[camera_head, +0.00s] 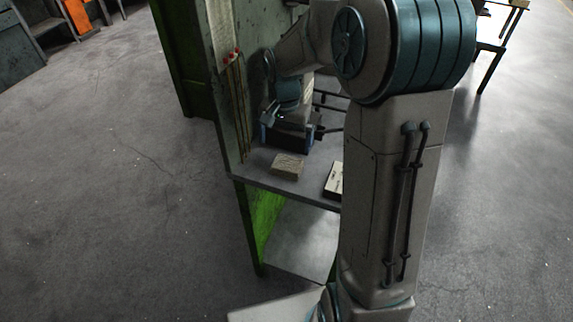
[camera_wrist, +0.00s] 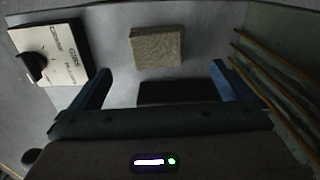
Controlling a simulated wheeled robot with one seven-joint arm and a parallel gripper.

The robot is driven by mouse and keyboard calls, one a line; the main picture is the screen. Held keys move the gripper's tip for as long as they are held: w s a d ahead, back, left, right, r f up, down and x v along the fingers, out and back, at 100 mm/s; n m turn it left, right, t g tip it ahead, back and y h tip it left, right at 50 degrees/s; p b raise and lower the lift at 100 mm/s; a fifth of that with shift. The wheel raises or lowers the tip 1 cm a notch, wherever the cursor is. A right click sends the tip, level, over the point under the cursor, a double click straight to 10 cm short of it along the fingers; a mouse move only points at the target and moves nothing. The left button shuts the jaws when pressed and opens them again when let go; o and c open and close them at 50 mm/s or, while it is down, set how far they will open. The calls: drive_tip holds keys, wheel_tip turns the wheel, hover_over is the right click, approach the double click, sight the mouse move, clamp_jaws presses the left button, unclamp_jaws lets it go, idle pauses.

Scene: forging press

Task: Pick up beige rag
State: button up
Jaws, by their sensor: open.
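The beige rag (camera_head: 287,166) looks like a folded, block-shaped piece on the grey shelf of a green-sided stand. In the wrist view the rag (camera_wrist: 157,47) lies flat beyond the fingertips, roughly centred between them. My gripper (camera_head: 290,137) hangs over the shelf, behind the rag in the head view. In the wrist view my gripper (camera_wrist: 162,80) has its two blue fingers wide apart, with no rag between them. The fingers appear apart from the rag.
A white panel with a black knob (camera_wrist: 60,50) lies left of the rag in the wrist view. Thin rods with red tips (camera_head: 236,100) lean at the shelf's left side. A dark rectangle (camera_wrist: 180,92) shows between my fingers; I cannot tell what it is.

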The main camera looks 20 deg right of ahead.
sight(287, 163)
drive_tip(key=f, duration=0.5)
drive_tip(key=f+p, duration=0.1)
drive_tip(key=f, duration=0.2)
drive_tip(key=shift+w+d+f, duration=0.15)
drive_tip(key=shift+w+d, duration=0.05)
drive_tip(key=shift+d, duration=0.1)
drive_tip(key=shift+c, duration=0.3)
drive_tip(key=c, duration=0.9)
